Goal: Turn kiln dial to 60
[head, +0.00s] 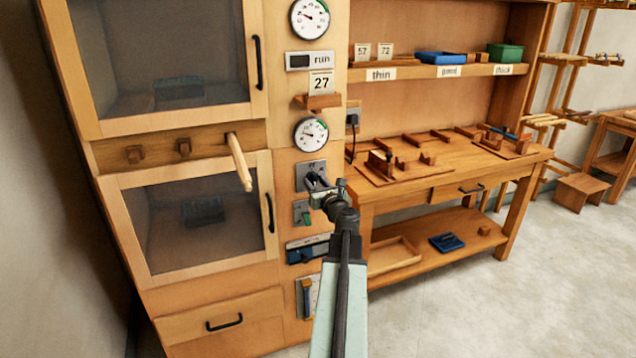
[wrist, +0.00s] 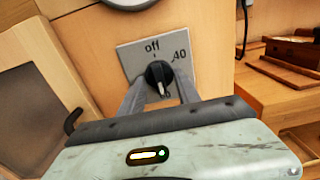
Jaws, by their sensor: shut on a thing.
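The kiln dial (wrist: 158,74) is a black round knob on a grey plate (wrist: 129,57) in the wrist view. The plate reads "off" at the top and "40" at the right. A further number at the bottom is partly hidden and seems to end in 0. The knob's white mark points down, toward that number. My gripper (wrist: 160,88) is shut on the dial, one finger on each side. In the head view my gripper (head: 322,190) is at the grey dial plate (head: 303,172) on the kiln's front panel.
A round gauge (head: 311,134) is above the dial and a switch with a green part (head: 304,213) below it. A wooden peg (head: 239,163) sticks out at the left, near the kiln doors. A workbench (head: 450,176) stands close on the right. The floor (head: 480,290) in front is clear.

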